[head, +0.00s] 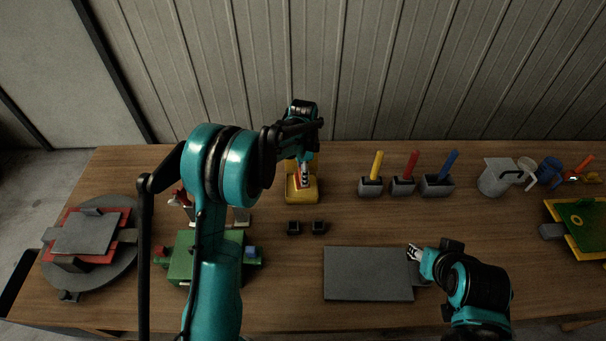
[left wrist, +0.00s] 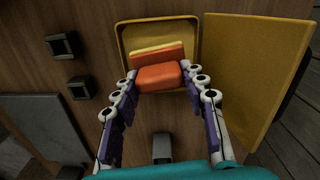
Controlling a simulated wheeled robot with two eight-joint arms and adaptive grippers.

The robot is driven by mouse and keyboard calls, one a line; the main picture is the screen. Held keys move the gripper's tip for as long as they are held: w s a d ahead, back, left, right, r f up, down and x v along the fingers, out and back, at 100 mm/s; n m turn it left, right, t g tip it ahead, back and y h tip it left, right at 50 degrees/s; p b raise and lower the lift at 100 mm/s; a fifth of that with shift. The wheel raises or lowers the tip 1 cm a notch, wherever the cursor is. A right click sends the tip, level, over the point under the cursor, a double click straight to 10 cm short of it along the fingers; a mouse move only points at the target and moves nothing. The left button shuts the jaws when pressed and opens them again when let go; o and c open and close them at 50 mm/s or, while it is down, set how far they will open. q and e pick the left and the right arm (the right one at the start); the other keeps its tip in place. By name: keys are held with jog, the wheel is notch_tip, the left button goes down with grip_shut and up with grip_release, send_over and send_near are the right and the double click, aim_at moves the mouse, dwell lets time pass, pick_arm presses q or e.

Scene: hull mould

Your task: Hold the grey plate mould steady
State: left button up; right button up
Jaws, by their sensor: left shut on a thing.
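The grey plate mould (head: 368,274) lies flat on the table, right of centre in the head view. My right gripper (head: 413,253) is at its upper right edge; whether the fingers are closed on it is too small to tell. My left gripper (head: 304,174) points down over a yellow open box (head: 300,194). In the left wrist view its fingers (left wrist: 160,82) are shut on an orange-red block (left wrist: 160,77), at the near side of the yellow box (left wrist: 124,40). A yellow and orange piece (left wrist: 155,54) shows behind the block.
A yellow panel (left wrist: 268,80) stands beside the box. Two small black sockets (head: 306,227) lie between box and plate. Grey blocks with coloured handles (head: 404,186) stand behind the plate. A green fixture (head: 185,265) and round turntable (head: 120,260) are left; a grey jug (head: 492,178) is right.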

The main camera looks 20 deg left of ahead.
pick_arm(q)
jog(key=shift+r+p, duration=1.4)
jog(key=shift+r, duration=1.1)
jog(key=shift+f, duration=0.1)
